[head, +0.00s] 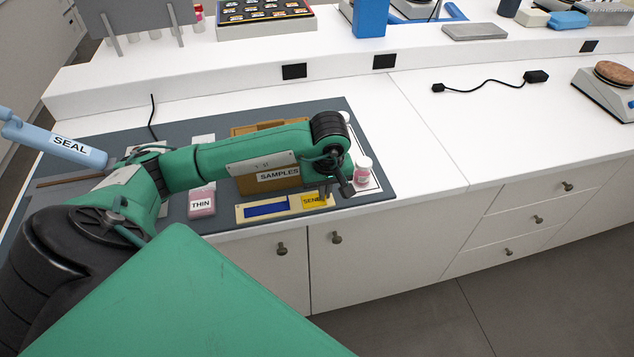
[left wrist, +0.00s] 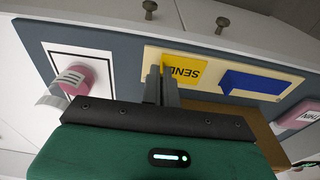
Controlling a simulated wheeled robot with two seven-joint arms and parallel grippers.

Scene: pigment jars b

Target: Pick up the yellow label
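The yellow label (head: 314,201), marked SEND, is at the right end of a cream holder (head: 240,213) near the bench's front edge. A blue piece (head: 265,210) is to its left in the same holder. In the left wrist view, the yellow label (left wrist: 187,72) shows just beyond and right of my left gripper's fingers. My left gripper (head: 338,192) is low at the label's right end; in the left wrist view its fingers (left wrist: 161,72) are close together. Whether they touch or hold the label is hidden. My right gripper is not in view.
A brown SAMPLES box (head: 278,181) stands behind the holder, partly under my left arm. A pink-labelled jar (head: 362,172) stands right of the gripper on a white card. A pink THIN pot (head: 201,203) is to the left.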

